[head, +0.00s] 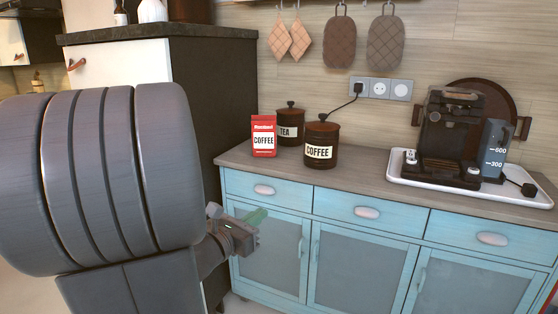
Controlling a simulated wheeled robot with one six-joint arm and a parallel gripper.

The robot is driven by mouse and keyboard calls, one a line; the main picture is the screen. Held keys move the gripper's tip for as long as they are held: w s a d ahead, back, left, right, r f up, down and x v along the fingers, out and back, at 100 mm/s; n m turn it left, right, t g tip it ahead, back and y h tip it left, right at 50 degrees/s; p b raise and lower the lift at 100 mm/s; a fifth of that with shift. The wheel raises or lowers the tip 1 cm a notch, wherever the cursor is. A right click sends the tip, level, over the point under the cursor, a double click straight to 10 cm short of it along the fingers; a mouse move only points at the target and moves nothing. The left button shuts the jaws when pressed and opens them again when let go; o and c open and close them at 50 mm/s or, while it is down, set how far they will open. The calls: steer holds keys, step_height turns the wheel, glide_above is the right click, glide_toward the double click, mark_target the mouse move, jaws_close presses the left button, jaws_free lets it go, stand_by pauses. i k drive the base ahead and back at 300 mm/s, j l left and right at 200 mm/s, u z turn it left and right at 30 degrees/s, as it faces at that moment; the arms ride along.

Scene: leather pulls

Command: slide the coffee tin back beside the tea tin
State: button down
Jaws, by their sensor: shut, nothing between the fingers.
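The coffee tin (321,144) is a dark brown lidded canister with a cream COFFEE label. It stands upright on the wooden counter, nearer the front edge than the tea tin. The tea tin (290,124) is a similar dark canister with a TEA label, standing behind and to the left of the coffee tin, its lower right side close to or overlapped by it. My gripper (256,228) is in front of the blue cabinet, below counter height and to the left of both tins. It is shut and empty, away from the tins.
A red and white coffee bag (264,136) stands left of the tins. A white tray (401,174) with a coffee machine (448,135) fills the right of the counter (345,178). Counter between the coffee tin and tray is clear. A tall dark cabinet (215,110) stands left.

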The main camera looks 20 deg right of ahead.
mark_target(321, 148)
steer(key=l+u, duration=0.35)
steer(key=l, duration=0.6)
steer(key=l+u, duration=0.3)
steer(key=l, duration=0.7)
